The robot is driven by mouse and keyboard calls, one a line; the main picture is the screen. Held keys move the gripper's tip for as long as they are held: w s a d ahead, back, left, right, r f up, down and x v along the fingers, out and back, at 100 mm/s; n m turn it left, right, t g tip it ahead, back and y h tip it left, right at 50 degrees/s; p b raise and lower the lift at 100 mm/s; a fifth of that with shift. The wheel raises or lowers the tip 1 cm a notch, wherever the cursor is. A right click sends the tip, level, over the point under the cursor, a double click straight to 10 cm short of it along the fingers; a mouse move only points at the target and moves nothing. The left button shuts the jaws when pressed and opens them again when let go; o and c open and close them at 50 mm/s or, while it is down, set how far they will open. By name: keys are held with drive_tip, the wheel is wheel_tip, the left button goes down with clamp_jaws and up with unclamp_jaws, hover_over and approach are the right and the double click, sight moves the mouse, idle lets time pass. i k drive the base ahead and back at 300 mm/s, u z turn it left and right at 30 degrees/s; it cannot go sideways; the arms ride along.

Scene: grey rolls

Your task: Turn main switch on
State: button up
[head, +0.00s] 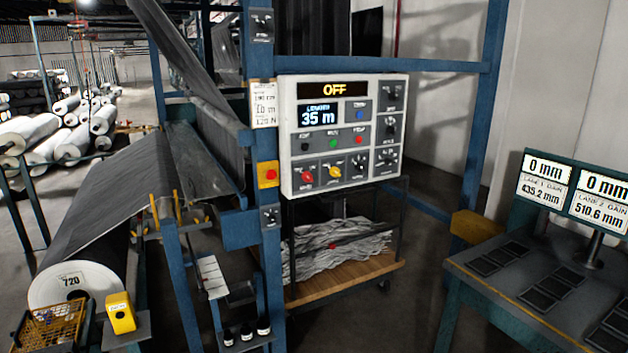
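A pale control panel (291,130) is mounted on the blue frame near the middle of the head view. Its top display (335,90) reads OFF in yellow, and a smaller screen (318,116) reads LENGTH 35 m. Its lower row holds a red rotary knob (307,176), a yellow rotary knob (335,171) and a black knob (360,163). More black knobs (390,125) run down the right side. The small labels are too blurred to tell surely which one is the main switch. My gripper is not in view.
A yellow box with a red button (268,174) sits left of the panel. Blue posts (474,140) frame it. A wooden-decked cart (345,277) stands below. A desk (530,290) with two displays is at right, a dark sheet roll (90,255) at left. Floor shows between cart and desk.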

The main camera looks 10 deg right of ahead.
sight(306, 175)
drive_tip(key=i, duration=0.95)
drive_tip(key=u, duration=0.05)
